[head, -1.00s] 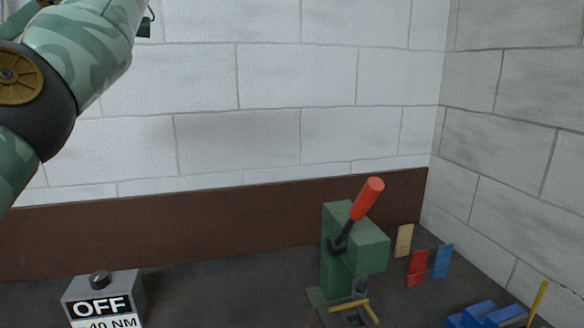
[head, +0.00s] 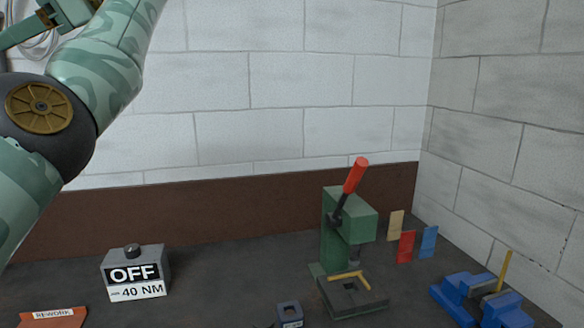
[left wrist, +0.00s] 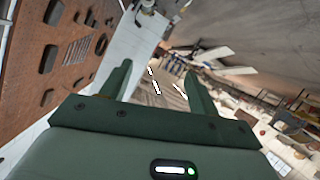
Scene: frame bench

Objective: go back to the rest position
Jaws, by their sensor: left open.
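My left arm rises along the left side of the head view, but its fingers are out of that view. In the left wrist view my left gripper (left wrist: 150,88) shows two dark green fingers spread apart with nothing between them. It is raised clear of the bench, facing the room. My right gripper is not in view.
On the bench stand a grey box marked OFF and 40 NM (head: 136,275), a green press with a red lever (head: 350,225), and a blue vise-like fixture (head: 480,300). Tan, red (head: 406,246) and blue cards stand near the right wall. An orange REWORK tray (head: 53,319) is at the front left.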

